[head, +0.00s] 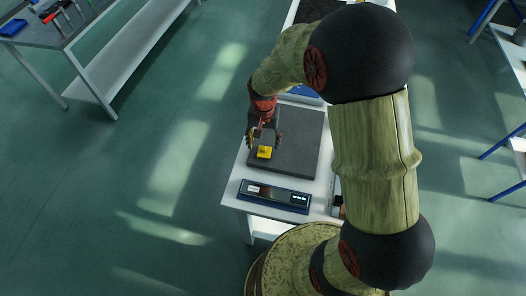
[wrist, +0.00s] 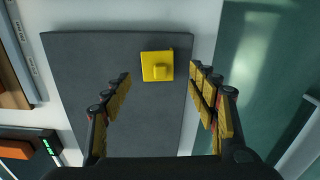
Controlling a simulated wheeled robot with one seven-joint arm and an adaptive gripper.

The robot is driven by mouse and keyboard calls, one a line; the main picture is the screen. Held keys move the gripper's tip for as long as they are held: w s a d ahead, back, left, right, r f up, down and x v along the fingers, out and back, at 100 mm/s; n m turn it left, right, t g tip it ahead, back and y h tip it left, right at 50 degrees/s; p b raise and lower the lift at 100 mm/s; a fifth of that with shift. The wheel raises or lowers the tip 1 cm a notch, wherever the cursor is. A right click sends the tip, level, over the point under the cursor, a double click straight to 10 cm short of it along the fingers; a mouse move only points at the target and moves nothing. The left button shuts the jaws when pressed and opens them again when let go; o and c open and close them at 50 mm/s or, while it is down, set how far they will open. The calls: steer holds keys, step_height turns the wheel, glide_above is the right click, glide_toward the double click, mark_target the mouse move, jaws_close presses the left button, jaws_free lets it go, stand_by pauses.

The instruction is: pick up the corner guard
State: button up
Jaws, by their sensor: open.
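The yellow corner guard (wrist: 150,60) lies on a dark grey panel (wrist: 80,60) in the wrist view, near the panel's edge. It is a squarish yellow piece with a small raised block on it. In the head view the corner guard (head: 264,153) is at the panel's left side, just below my gripper (head: 264,140). In the wrist view my gripper (wrist: 160,85) is open and empty, its two fingers spread wide. The corner guard appears between and beyond the fingertips, apart from both. The height of the gripper above it is hard to tell.
A narrow white table (head: 232,190) carries the panel. A dark device with a small display (head: 275,195) sits at its near end. Another bench with tools (head: 45,38) stands at the upper left. Green floor is open to the left.

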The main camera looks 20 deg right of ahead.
mark_target(264, 148)
step_height(264, 148, down, 5)
steer(key=shift+s+d+r+b, duration=0.1)
steer(key=shift+d+b, duration=0.05)
steer(key=shift+b, duration=0.7)
steer(key=shift+c, duration=0.3)
steer(key=c, duration=1)
